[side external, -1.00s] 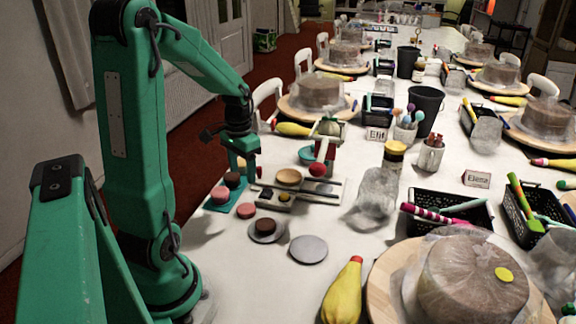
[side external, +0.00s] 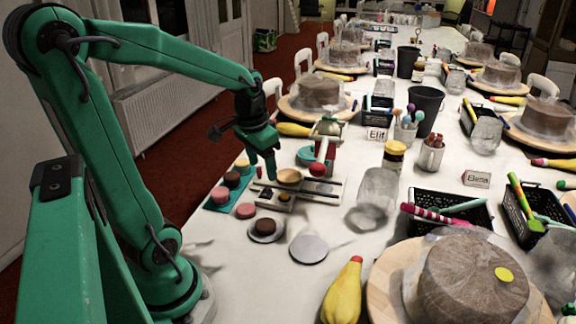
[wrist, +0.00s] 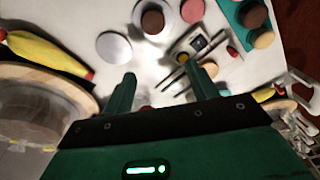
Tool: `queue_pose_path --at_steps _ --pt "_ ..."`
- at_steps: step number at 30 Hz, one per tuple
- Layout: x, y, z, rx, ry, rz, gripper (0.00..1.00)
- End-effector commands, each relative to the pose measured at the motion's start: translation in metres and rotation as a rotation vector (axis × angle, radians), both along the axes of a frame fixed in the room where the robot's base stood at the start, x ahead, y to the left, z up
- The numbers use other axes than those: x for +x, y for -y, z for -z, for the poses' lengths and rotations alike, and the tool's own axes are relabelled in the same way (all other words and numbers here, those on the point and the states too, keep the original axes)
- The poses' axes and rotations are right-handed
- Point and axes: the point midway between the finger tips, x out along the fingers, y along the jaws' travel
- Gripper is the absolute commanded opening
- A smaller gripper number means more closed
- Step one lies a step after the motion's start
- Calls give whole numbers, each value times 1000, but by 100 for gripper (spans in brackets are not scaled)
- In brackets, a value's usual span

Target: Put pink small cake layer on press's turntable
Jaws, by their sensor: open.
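Two pink small cake layers are in the side view. One pink layer (side external: 220,195) sits at the near end of the teal tray (side external: 209,208). The other pink layer (side external: 245,211) lies just right of the tray, and a pink layer also shows at the top of the wrist view (wrist: 192,10). A low grey device with rails (side external: 276,199) stands right of the tray, with a pale yellow disc (side external: 290,177) at its back. I cannot tell which part is the press's turntable. My gripper (side external: 264,168) is open and empty, above the area between tray and device; its fingers (wrist: 158,73) are apart.
A brown layer (side external: 265,226) sits on a round plate (side external: 266,239); an empty grey disc (side external: 309,250) lies beside it. Brown (side external: 232,180) and yellow (side external: 242,165) layers are on the tray. A red-and-teal device (side external: 321,160) stands behind. A yellow piping bag (side external: 343,295) lies in front.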

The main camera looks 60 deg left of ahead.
Motion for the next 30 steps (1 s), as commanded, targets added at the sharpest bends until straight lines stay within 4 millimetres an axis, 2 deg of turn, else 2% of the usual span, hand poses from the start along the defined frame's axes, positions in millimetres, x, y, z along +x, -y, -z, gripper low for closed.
queue_pose_path --at_steps 1,6,15,21,30 --pt "-1 14 -8 9 29 21 58" --pt "-9 54 -29 19 115 69 58" --pt "-35 110 -51 -1 258 147 58" --pt "-47 127 -56 -19 307 174 58" --pt "-49 130 -57 -24 316 177 61"
